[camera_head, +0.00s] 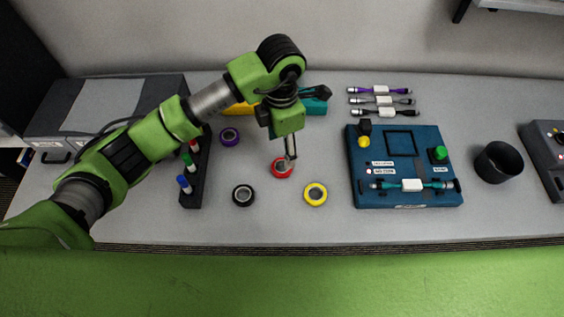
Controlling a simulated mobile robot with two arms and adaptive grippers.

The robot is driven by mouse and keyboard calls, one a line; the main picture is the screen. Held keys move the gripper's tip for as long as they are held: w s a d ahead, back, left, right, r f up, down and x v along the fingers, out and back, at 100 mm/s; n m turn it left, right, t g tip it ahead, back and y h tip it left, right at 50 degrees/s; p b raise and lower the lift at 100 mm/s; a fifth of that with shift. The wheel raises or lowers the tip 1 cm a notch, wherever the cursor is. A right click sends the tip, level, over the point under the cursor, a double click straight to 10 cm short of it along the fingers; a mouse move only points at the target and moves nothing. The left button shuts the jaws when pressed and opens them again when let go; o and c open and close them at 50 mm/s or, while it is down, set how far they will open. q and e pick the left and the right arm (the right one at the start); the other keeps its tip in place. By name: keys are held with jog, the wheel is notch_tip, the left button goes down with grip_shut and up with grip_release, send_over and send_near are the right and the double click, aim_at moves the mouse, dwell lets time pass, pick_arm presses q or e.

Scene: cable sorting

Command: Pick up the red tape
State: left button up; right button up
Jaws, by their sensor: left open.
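The red tape (281,173) is a small red ring lying flat on the grey table, near the middle of the head view. My left gripper (290,158) points down right at the tape, its fingertips over the tape's upper right part. The gripper is open. The fingers hide part of the ring, and I cannot tell whether they touch it. My right gripper is out of view.
A black tape (243,195), a yellow tape (315,194) and a purple tape (230,136) lie around the red one. A marker rack (193,196) stands left. A blue test board (398,140), a black cup (498,162) and several cables (381,100) are right.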

aim_at(282, 170)
pick_arm(q)
notch_tip(282, 170, down, 2)
jog(key=shift+f, duration=0.15)
jog(key=shift+w+f, duration=0.15)
jog(key=shift+f, duration=0.15)
jog(key=f+p, duration=0.3)
jog(key=f, duration=0.1)
jog(key=shift+s+d, duration=0.1)
jog(key=shift+s, duration=0.15)
jog(key=shift+f, duration=0.35)
jog(key=shift+w+f, duration=0.1)
jog(key=shift+f, duration=0.2)
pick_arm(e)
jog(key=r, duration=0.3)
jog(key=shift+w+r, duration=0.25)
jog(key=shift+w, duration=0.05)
pick_arm(q)
jog(key=c, duration=1.1)
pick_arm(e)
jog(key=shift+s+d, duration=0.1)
